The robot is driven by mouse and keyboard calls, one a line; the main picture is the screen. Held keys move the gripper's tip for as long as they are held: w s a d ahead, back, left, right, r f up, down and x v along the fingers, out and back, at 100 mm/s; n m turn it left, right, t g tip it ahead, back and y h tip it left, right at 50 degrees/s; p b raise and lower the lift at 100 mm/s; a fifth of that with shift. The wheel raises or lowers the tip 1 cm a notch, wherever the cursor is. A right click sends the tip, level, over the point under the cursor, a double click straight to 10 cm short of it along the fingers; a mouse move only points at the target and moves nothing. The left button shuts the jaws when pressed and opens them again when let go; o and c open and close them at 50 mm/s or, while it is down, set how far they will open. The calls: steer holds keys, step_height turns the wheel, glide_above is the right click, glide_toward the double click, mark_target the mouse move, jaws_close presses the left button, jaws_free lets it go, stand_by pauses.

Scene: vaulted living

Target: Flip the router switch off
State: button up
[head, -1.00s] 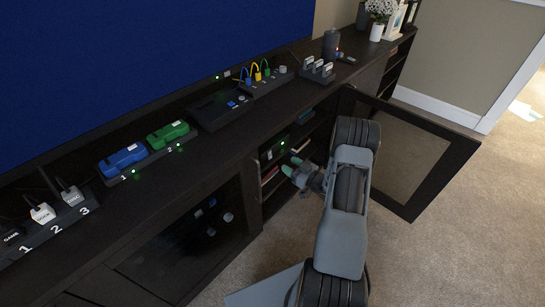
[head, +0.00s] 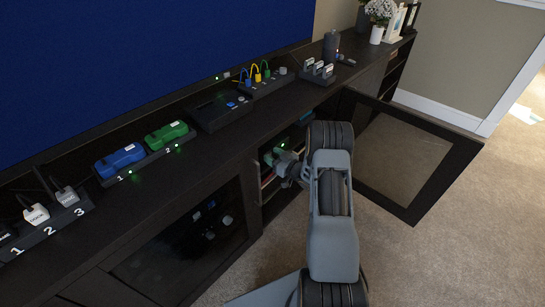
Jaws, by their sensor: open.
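My gripper (head: 274,157) is open, with its greenish fingertips at the mouth of the open cabinet compartment below the counter. A small green light (head: 280,145) shows just beyond the fingertips, on a dark box inside that compartment, likely the router. My gripper and wrist hide most of the box. I cannot make out a switch on it, nor whether the fingers touch it.
The cabinet's glass door (head: 405,160) stands open to the right of my arm. A closed glass door (head: 185,240) is on the left. The counter (head: 225,140) above carries a blue device (head: 120,160), a green device (head: 167,136) and a cable block (head: 265,86). Carpet is clear at right.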

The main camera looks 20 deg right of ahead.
jaws_close()
steer(key=t+b, duration=0.1)
steer(key=b, duration=0.2)
steer(key=f+t+y+b, duration=0.1)
steer(key=b, duration=0.2)
steer(key=shift+s+t+y+b, duration=0.25)
steer(key=shift+t+y+b, duration=0.05)
steer(key=shift+t+b, duration=0.1)
steer(key=shift+r, duration=0.1)
jaws_free()
steer(key=shift+d, duration=0.1)
